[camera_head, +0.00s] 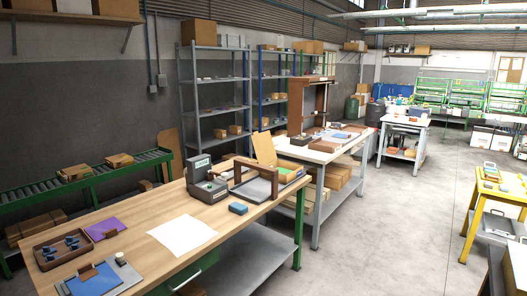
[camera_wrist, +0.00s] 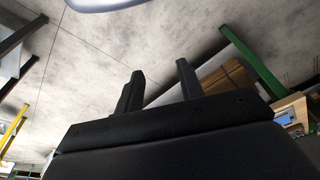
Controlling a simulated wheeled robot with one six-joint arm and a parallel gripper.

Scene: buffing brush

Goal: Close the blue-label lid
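On the long wooden workbench (camera_head: 150,240) in the head view, a tan panel (camera_head: 265,149) stands tilted up behind a brown wooden frame (camera_head: 257,171) and a grey tray. It looks like a raised lid, but no blue label can be made out on it. A small blue box (camera_head: 238,208) lies on the bench in front of the frame. My gripper (camera_wrist: 160,84) shows in the wrist view with its two dark fingers apart and nothing between them. The floor lies behind it. My gripper does not show in the head view.
A grey device (camera_head: 206,184) stands left of the frame. A white sheet (camera_head: 182,235), a brown tray with blue items (camera_head: 63,247) and a purple folder (camera_head: 105,229) lie on the bench. Open concrete floor (camera_head: 400,220) lies to the right, before a yellow table (camera_head: 484,196).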

